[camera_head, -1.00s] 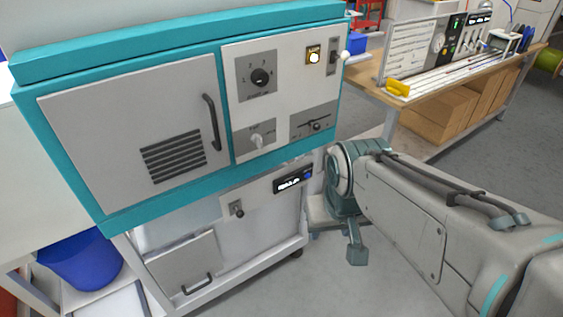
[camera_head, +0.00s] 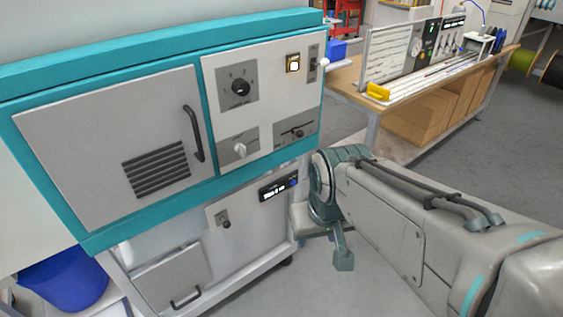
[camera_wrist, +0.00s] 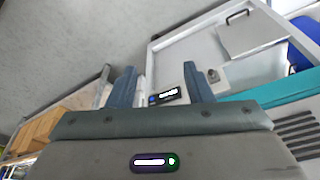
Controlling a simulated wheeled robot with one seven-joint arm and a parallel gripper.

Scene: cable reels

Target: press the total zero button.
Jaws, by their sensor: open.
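A small black display panel (camera_head: 278,188) with lit white digits is on the lower white part of the teal-and-grey machine. A small blue button (camera_head: 293,181) is at its right end; its label is too small to read. In the wrist view the display (camera_wrist: 169,95) and the blue button (camera_wrist: 152,100) appear between my fingers, beyond the tips. My gripper (camera_wrist: 160,78) is open and empty, its two blue-grey fingers apart. Contact with the panel is not visible. In the head view the gripper is not clearly seen; my arm is right of the machine.
A door handle (camera_head: 193,133) sticks out. A blue bin (camera_head: 62,280) is lower left. A workbench (camera_head: 345,88) stands right. Grey floor is open in front.

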